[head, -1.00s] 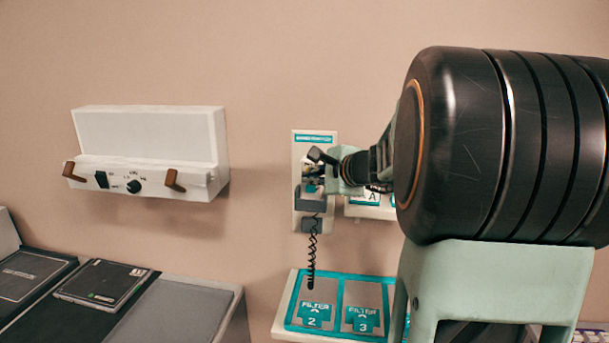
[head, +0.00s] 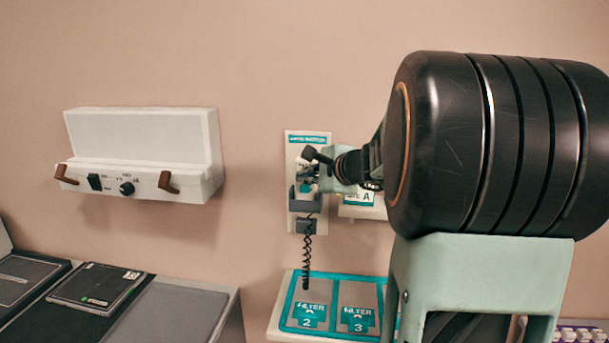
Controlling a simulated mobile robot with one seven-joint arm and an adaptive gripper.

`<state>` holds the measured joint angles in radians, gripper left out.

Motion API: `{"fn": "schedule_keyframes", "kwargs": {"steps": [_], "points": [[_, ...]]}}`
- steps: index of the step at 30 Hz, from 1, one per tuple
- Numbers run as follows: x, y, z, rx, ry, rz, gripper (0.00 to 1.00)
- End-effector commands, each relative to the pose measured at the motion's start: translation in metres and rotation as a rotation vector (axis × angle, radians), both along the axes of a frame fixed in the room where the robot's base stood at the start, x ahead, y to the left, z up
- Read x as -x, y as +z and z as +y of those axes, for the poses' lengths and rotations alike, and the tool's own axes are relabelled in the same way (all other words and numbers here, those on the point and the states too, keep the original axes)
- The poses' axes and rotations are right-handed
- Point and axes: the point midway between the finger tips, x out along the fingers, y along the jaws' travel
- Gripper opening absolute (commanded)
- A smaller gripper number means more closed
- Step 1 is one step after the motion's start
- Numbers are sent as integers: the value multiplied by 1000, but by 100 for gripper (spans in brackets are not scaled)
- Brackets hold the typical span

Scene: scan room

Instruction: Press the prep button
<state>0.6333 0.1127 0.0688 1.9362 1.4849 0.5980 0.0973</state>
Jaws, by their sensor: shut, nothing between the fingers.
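A white wall panel (head: 292,162) with a teal label strip hangs on the wall at the centre of the head view. It has a dark holder (head: 304,204) and a coiled black cord (head: 307,262) hanging below. My gripper (head: 312,157) is shut and empty, in front of the panel's upper middle. It hides part of the panel and whatever sits in the holder. I cannot make out the prep button, nor tell whether my fingertips touch anything.
A white wall box (head: 145,142) with knobs and brown hooks is at left. Dark flat plates (head: 100,286) lie on a counter below it. A teal-edged filter tray (head: 280,315) is under the panel. A card marked A (head: 362,198) is beside my gripper.

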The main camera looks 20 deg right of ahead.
Motion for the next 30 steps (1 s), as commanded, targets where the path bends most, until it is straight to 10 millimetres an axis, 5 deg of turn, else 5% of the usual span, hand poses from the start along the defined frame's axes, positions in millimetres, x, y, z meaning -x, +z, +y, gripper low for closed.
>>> {"fn": "schedule_keyframes", "kwargs": {"steps": [30], "points": [[13,-1,9,0,0,0,0]]}}
